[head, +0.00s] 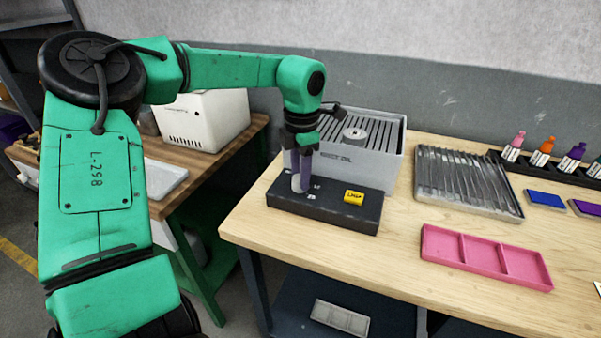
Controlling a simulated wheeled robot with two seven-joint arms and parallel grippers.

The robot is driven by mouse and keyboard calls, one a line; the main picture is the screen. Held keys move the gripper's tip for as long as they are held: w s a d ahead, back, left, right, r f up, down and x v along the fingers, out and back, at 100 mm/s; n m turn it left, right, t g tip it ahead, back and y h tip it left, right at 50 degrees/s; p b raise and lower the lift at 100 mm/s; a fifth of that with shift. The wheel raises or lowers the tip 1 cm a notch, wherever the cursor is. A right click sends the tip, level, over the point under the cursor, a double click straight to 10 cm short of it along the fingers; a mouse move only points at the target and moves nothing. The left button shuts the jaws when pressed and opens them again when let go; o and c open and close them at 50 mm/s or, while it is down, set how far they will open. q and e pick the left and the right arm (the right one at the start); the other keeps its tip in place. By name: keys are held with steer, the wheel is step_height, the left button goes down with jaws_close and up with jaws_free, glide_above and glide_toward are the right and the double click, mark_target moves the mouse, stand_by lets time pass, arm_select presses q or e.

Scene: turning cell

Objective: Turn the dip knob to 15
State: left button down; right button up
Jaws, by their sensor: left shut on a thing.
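A dark control box (335,215) stands on the wooden table near its left corner, with white markings on its top. A grey knob (297,184) sits on the box's left part. My left gripper (301,172) points down from above and is shut on the knob, its fingers hiding much of it. The number that the knob points to is too small and covered to read. My right gripper is not in view.
A grey slotted unit (368,150) stands right behind the box. To the right are a metal tray of thin tools (513,213), a pink divided tray (482,264) and a rack of small bottles (566,168). Bare wood (395,270) lies in front.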

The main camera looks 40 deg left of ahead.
arm_select(q)
steer(key=c, duration=0.6)
jaws_free()
steer(key=shift+w+r, duration=0.1)
steer(key=shift+r, duration=0.05)
steer(key=shift+o, duration=1)
step_height(320, 180, up, 14)
steer(key=shift+s+d+r, duration=0.25)
